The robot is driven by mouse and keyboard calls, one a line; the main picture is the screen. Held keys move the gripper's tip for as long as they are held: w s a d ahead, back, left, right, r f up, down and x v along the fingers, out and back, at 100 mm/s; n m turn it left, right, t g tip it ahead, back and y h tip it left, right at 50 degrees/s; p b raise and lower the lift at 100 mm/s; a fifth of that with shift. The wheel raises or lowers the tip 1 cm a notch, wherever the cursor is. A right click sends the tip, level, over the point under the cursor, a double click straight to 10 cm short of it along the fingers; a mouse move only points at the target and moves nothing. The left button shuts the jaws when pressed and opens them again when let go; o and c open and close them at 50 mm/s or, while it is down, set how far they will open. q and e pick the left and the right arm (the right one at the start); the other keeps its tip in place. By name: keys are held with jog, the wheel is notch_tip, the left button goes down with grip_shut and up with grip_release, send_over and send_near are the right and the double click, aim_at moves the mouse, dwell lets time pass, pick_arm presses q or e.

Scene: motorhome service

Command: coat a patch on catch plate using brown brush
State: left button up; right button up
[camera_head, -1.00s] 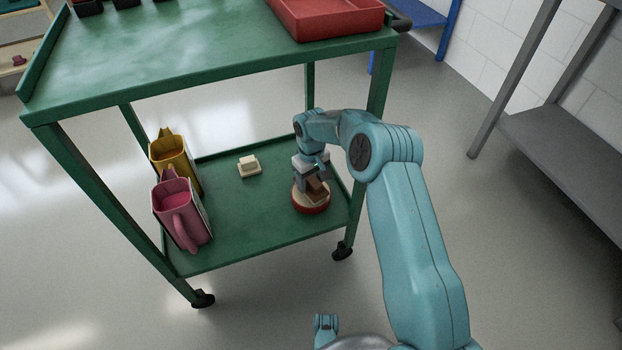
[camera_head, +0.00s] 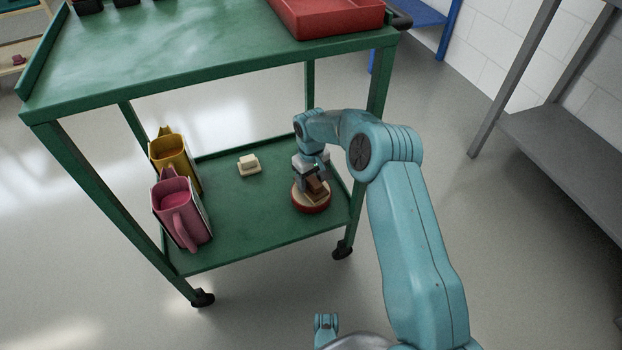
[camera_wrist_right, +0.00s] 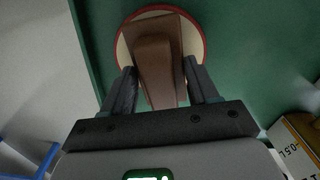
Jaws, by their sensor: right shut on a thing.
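My right gripper (camera_head: 312,177) is low over the green cart's lower shelf, shut on a brown brush (camera_head: 319,189). In the right wrist view, the brown brush (camera_wrist_right: 157,65) lies between the two fingers (camera_wrist_right: 160,88). Under it is a round plate with a red rim and cream face (camera_head: 311,207), likely the catch plate, flat on the shelf near its right side. The plate also shows behind the brush in the right wrist view (camera_wrist_right: 124,52). I cannot tell whether the brush touches the plate. No coated patch can be made out.
The green cart's top (camera_head: 170,65) overhangs the lower shelf (camera_head: 235,220). A cream block (camera_head: 249,166) lies on the shelf. Pink (camera_head: 181,212) and yellow (camera_head: 172,152) jugs stand at its left. A red tray (camera_head: 330,22) sits on top. A grey rack (camera_head: 570,150) stands right.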

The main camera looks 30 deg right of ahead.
dwell(0.3)
jog(key=shift+r+p, duration=2.45)
jog(key=shift+r, duration=1.05)
